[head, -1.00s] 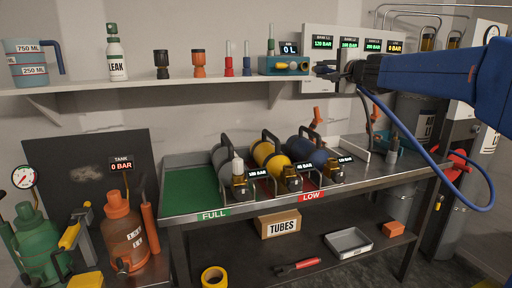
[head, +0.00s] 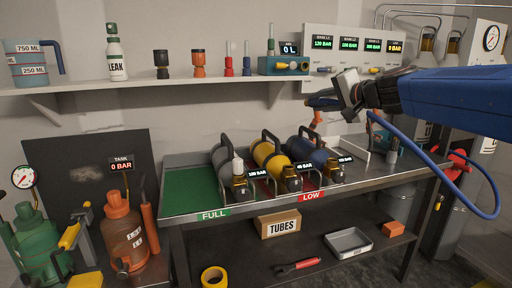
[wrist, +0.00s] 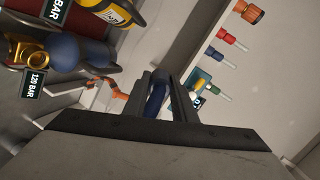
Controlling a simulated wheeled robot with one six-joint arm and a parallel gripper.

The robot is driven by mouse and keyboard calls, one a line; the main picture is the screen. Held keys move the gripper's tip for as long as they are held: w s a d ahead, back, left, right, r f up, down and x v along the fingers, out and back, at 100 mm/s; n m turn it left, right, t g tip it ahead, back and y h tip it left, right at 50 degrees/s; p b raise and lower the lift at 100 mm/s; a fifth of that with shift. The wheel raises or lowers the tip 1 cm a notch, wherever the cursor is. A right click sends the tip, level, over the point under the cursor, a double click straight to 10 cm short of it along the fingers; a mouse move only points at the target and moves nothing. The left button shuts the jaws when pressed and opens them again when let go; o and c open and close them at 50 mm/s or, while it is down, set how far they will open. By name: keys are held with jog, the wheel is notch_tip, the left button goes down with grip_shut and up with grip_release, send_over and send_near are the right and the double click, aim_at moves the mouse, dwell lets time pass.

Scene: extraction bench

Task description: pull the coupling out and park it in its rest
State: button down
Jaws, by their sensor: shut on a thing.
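My gripper (head: 346,95) is above the bench, below the gauge panel, with its jaws shut on the coupling. The coupling (head: 322,100) is a dark blue piece poking out to the left of the jaws. In the wrist view, its blue body (wrist: 157,97) shows between the two fingers. A blue hose (head: 440,166) hangs in a loop from near the gripper to the right. An orange angled piece (head: 316,118) stands behind the cylinders, below the coupling; I cannot tell whether it is the rest. The teal block (head: 284,66) marked 0 L is on the shelf, apart from the gripper.
The shelf (head: 130,88) holds bottles and fittings. The green FULL area (head: 190,190) is empty. The gauge panel (head: 315,45) is on the wall behind.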

jog(key=shift+s+a+f+n+g, duration=0.15)
jog(key=shift+s+f+n, duration=0.1)
jog(key=shift+s+f, duration=0.45)
jog(key=shift+s+a+f+n+g, duration=0.15)
jog(key=shift+s+f+n, duration=0.1)
jog(key=shift+s+f, duration=0.4)
jog(key=shift+s+r, duration=0.1)
jog(key=shift+r, duration=0.05)
